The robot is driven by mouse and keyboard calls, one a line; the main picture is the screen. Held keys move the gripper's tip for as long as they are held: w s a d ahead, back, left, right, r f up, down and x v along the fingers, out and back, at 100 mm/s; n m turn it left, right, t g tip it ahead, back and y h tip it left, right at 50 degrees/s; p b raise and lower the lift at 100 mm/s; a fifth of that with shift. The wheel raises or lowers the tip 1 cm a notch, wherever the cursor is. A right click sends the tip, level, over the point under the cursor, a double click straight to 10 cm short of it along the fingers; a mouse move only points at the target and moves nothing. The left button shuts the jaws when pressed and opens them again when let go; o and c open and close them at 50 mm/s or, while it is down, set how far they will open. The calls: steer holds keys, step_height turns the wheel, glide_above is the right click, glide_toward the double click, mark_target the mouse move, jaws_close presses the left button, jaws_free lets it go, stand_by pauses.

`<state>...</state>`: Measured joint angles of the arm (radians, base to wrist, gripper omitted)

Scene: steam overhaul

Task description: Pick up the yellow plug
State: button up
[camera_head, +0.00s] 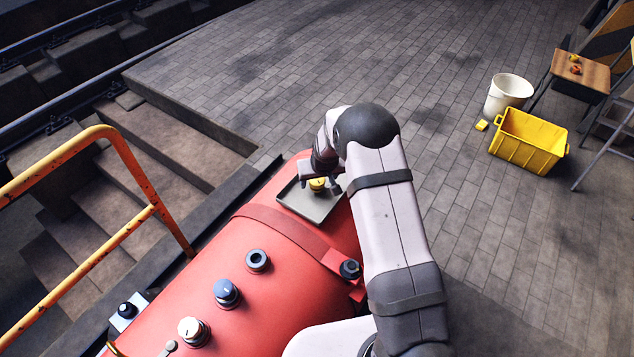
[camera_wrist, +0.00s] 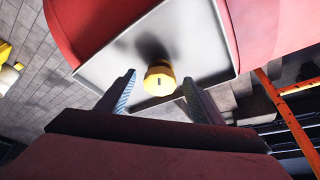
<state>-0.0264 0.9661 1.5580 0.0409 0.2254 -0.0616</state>
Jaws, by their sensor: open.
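The yellow plug (camera_head: 317,184) stands on a grey metal tray (camera_head: 293,200) on top of the red boiler, near its far end. In the wrist view the yellow plug (camera_wrist: 159,78) shows between the two fingers of my gripper (camera_wrist: 158,92), with a gap on each side. My gripper (camera_head: 320,178) is open and empty around or just above the plug; its exact height over the tray (camera_wrist: 200,35) is hard to tell. In the head view my gripper partly hides the plug.
The red boiler (camera_head: 215,270) carries a blue-topped plug (camera_head: 227,292), a white-topped plug (camera_head: 192,330) and a dark open socket (camera_head: 258,260). An orange handrail (camera_head: 145,180) stands at the left. A yellow crate (camera_head: 527,145) and white bucket (camera_head: 508,92) stand on the paved floor at the right.

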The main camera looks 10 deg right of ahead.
mark_target(317, 181)
steer(key=c, duration=1.2)
steer(key=shift+c, duration=0.2)
steer(key=shift+r, duration=0.1)
step_height(317, 181, up, 10)
steer(key=b, duration=0.2)
steer(key=s+a+f+n+g+y+p, duration=0.1)
steer(key=s+a+n+g+y, duration=0.3)
steer(key=s+a+n, duration=1.4)
steer(key=shift+s+a+f+g+p, duration=0.35)
steer(key=shift+s+a+f, duration=0.35)
steer(key=shift+s+a, duration=0.35)
